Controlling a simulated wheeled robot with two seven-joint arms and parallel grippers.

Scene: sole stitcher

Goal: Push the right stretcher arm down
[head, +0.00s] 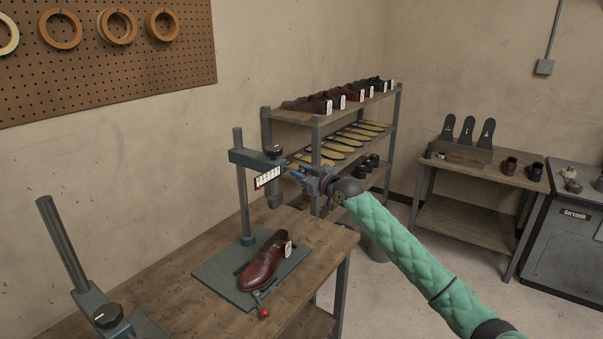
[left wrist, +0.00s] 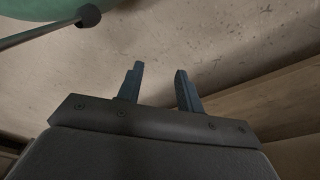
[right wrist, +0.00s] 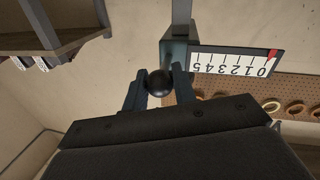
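The right stretcher arm (head: 247,160) is a dark teal bar on a grey post, with a black dial on top and a white numbered scale (head: 267,178). Below it a brown shoe (head: 264,262) with a white tag rests on the teal base plate (head: 212,274). My right gripper (head: 303,172) is at the arm's front end. In the right wrist view its fingers (right wrist: 159,80) are closed around a black ball knob (right wrist: 159,84); the scale's red marker (right wrist: 272,55) is by the 0. My left gripper (left wrist: 159,80) is open and empty, outside the head view.
Another stretcher's post (head: 62,240) and dial (head: 107,314) stand at the lower left of the wooden bench (head: 170,285). A red-knobbed lever (head: 264,312) lies by the shoe. A shoe shelf (head: 345,110) stands behind. A side table (head: 465,165) is at right.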

